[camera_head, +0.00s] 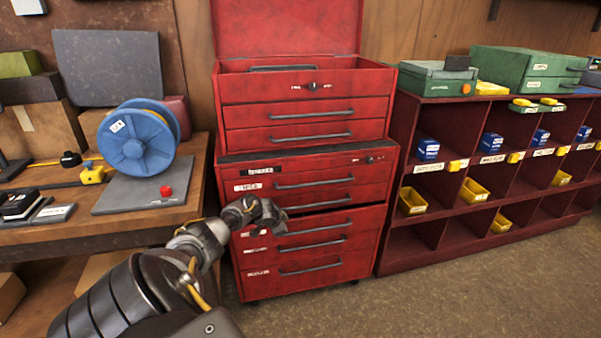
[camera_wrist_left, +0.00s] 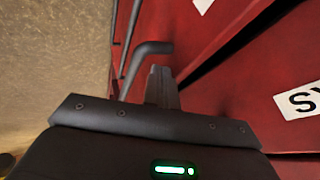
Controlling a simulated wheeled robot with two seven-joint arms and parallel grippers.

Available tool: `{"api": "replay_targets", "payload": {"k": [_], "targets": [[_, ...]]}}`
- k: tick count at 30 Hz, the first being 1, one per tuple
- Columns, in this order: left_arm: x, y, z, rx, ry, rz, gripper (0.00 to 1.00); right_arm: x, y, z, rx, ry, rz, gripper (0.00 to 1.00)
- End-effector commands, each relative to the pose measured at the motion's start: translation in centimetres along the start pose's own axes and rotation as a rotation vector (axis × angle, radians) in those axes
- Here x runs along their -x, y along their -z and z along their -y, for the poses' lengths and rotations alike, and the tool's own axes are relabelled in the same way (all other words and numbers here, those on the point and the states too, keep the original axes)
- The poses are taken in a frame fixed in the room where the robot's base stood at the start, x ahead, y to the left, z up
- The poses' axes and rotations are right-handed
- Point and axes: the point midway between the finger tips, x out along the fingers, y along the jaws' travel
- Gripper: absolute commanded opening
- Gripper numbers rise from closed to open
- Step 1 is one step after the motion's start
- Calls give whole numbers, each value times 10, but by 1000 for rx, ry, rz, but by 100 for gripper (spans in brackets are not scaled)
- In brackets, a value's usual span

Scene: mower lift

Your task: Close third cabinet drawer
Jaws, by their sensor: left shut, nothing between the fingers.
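The red tool cabinet (camera_head: 304,180) stands in the middle of the head view. In its lower chest, the third drawer (camera_head: 365,217) sits slightly out, with a dark gap along its top edge. Its grey bar handle (camera_head: 313,230) runs across the front. My left gripper (camera_head: 279,216) is shut and empty at the left part of this drawer front, near the handle's left end. In the left wrist view the closed fingers (camera_wrist_left: 162,86) are close to the red front, beside a handle end (camera_wrist_left: 152,48); whether they touch cannot be told. My right gripper is out of view.
A wooden bench (camera_head: 110,232) with a blue reel (camera_head: 138,142) stands left of the cabinet. A dark red shelf unit (camera_head: 400,240) with yellow bins stands to the right. The cabinet's lid is up. The floor (camera_head: 450,300) in front is clear.

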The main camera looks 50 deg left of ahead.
Motion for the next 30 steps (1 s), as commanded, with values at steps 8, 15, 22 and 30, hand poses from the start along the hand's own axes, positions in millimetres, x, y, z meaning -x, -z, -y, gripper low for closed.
{"api": "replay_targets", "payload": {"k": [8,15,22,30], "targets": [[-6,-3,-5,0,-1,0,0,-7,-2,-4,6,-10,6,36],[6,4,-27,-4,-14,-6,0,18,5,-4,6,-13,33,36],[42,6,-39,-10,-17,-10,0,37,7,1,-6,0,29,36],[88,8,-38,-10,-16,-12,0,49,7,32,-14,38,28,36]]}}
